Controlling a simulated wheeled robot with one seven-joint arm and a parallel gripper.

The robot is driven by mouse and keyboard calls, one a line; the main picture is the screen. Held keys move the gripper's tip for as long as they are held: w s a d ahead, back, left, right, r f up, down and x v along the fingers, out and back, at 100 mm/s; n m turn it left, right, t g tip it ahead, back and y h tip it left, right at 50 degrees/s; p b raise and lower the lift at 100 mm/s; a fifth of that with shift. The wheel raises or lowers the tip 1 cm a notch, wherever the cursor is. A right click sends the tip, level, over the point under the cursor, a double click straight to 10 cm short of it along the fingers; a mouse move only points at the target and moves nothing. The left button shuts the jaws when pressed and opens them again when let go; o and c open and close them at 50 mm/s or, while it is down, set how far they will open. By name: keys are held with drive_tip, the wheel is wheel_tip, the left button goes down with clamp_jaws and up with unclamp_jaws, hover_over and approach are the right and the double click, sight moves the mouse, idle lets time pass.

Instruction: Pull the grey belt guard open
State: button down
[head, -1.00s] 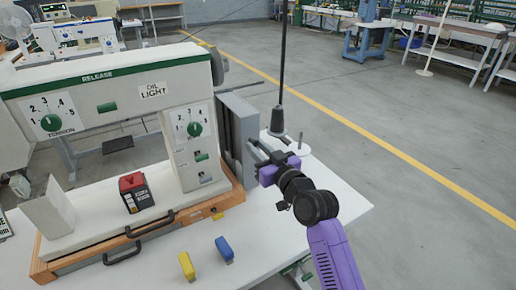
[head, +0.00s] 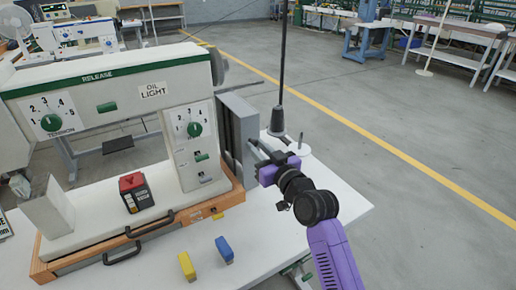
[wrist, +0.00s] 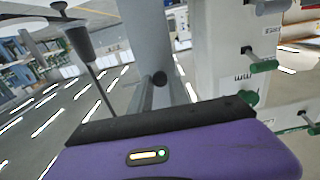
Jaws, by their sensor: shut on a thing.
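The grey belt guard (head: 238,128) is an upright panel at the right end of the white machine (head: 110,83). A dark gap shows along the guard's side next to the machine. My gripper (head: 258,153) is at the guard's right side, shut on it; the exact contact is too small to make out. In the wrist view the guard (wrist: 148,32) rises as a pale grey panel straight ahead of my gripper (wrist: 158,92), with a small dark round knob (wrist: 160,78) between the fingers.
A dark post on a round base (head: 277,133) and a white disc (head: 298,149) stand just beyond my gripper. Yellow (head: 187,266) and blue (head: 224,249) blocks lie on the white table (head: 300,213). Open floor lies to the right.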

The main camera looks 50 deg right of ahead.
drive_tip(key=shift+d, duration=0.1)
drive_tip(key=s+d+b, duration=0.3)
drive_tip(key=d+b, duration=0.4)
drive_tip(key=d, duration=0.4)
drive_tip(key=shift+s, duration=0.15)
drive_tip(key=c, duration=1.3)
unclamp_jaws()
drive_tip(key=shift+s, duration=0.1)
drive_tip(key=v, duration=0.7)
drive_tip(key=shift+s+a+b, duration=0.1)
drive_tip(key=shift+s+b, duration=0.2)
drive_tip(key=shift+b, duration=0.1)
